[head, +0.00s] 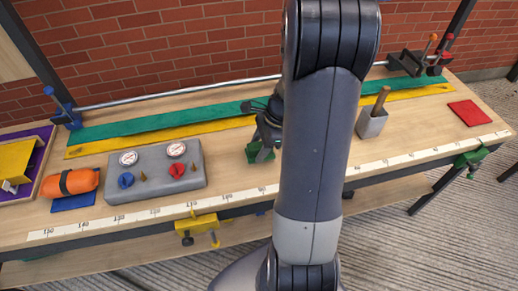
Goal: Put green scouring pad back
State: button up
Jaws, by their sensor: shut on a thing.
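My gripper (266,138) points down at the middle of the workbench, partly hidden behind my own arm. It is shut on a small dark grey-green thing (258,152), which looks like the green scouring pad. That thing is just above or touching a flat green square (256,163) on the bench; I cannot tell which. My arm hides the right side of this spot.
A grey gauge block (155,187) and an orange roll (80,181) on a blue square (74,203) are at left. Green (150,125) and yellow (130,143) strips lie behind.

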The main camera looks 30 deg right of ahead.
jog(key=shift+f, duration=0.6)
jog(key=shift+f, duration=0.15)
jog(key=o, duration=0.9)
jog(key=shift+o, duration=0.2)
jog(key=v, duration=1.2)
jog(key=shift+r+p, duration=0.2)
jog(key=shift+p, duration=0.25)
